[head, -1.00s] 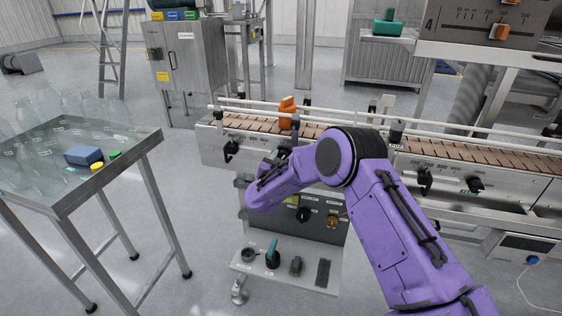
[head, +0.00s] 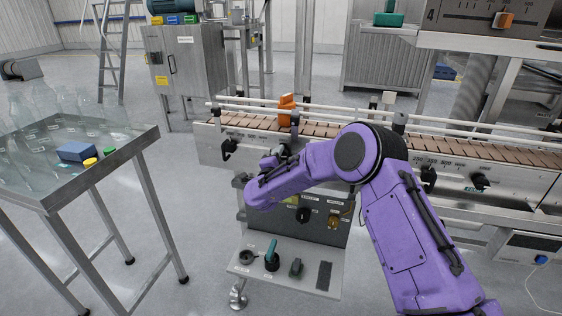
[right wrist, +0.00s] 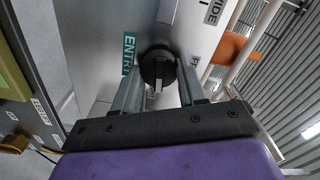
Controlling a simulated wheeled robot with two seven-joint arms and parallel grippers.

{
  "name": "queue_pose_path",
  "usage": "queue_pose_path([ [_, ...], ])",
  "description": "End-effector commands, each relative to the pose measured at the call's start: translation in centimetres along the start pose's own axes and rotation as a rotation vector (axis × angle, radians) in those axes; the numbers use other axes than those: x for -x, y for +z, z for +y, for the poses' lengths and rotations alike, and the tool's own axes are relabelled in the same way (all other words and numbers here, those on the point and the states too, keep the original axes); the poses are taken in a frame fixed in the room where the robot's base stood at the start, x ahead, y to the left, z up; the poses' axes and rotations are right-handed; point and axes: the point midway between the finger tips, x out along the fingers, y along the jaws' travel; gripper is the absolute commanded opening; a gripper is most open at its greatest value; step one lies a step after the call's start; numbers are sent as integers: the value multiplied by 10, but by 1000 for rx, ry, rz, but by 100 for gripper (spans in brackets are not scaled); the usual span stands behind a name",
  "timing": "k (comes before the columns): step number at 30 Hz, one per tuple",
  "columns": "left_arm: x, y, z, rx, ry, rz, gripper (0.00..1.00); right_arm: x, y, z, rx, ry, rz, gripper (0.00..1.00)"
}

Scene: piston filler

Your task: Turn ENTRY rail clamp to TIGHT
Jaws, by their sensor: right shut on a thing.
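The ENTRY rail clamp is a round black knob (right wrist: 156,65) with a pale pointer mark, in the right wrist view. A teal ENTRY label (right wrist: 129,52) is beside it on the metal panel. My right gripper (right wrist: 157,88) has one finger on each side of the knob and is shut on it. In the head view my right gripper (head: 280,156) is at the front side of the conveyor, partly hidden by my purple arm, and the knob is hidden there. The word the pointer marks is not readable. My left gripper is not in view.
The conveyor (head: 470,149) carries an orange part (head: 286,108) on its rail, above the gripper. A control box (head: 325,222) and a shelf with small items (head: 290,272) are below.

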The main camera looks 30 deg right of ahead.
Motion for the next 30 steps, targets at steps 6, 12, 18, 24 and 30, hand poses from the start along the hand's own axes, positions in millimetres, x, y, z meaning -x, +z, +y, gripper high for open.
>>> queue_pose_path([
  [6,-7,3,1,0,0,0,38,1,1,2,-96,1,-1,11],
  [12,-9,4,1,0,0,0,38,1,0,2,-140,2,-1,11],
  [18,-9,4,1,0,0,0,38,1,0,2,-153,2,-1,11],
  [24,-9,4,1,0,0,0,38,1,0,2,-153,3,-1,11],
  [30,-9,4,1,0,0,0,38,1,0,2,-152,2,0,67],
])
